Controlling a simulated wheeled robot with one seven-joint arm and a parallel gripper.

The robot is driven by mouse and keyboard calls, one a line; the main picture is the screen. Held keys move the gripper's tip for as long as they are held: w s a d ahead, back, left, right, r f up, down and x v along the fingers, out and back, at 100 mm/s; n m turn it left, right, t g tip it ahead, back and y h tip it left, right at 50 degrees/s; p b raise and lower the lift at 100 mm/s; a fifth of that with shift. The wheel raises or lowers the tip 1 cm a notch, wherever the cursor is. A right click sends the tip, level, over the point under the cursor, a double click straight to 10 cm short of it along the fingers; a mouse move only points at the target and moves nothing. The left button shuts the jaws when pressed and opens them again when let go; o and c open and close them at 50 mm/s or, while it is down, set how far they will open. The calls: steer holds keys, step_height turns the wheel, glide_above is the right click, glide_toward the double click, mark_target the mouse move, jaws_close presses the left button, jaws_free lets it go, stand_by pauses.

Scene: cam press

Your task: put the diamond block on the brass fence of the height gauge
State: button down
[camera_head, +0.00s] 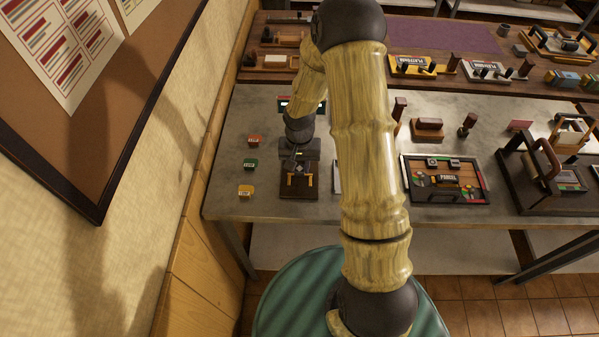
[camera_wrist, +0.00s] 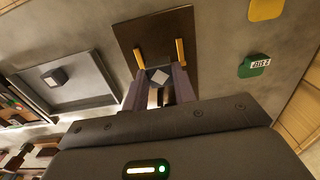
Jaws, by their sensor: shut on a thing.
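A dark brown plate (camera_head: 312,191) with two short brass bars lies near the front left of the grey bench. In the wrist view the plate (camera_wrist: 150,24) shows the brass bars (camera_wrist: 180,52) standing apart, one on each side. My gripper (camera_head: 299,163) is over the plate and points down. In the wrist view my gripper (camera_wrist: 158,84) is shut on a small pale diamond-shaped block (camera_wrist: 159,75). The block sits at the fingertips, between the brass bars in that view. I cannot tell whether it touches the plate or bars.
Red (camera_head: 254,141), green (camera_head: 250,164) and yellow (camera_head: 246,191) tags lie left of the plate. A grey tray (camera_wrist: 92,72) with a dark block is beside it, mostly hidden by my arm in the head view. A framed panel (camera_head: 482,198) lies farther right.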

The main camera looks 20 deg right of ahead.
mark_target(300, 169)
steer(key=shift+f+p, duration=0.45)
steer(key=shift+f, duration=1.6)
steer(key=shift+s, duration=0.1)
steer(key=shift+f, duration=0.15)
steer(key=c, duration=1.1)
jaws_free()
steer(key=shift+c, duration=0.2)
step_height(300, 169, up, 11)
steer(key=b, duration=0.2)
steer(key=shift+b, duration=0.3)
steer(key=shift+r, duration=0.65)
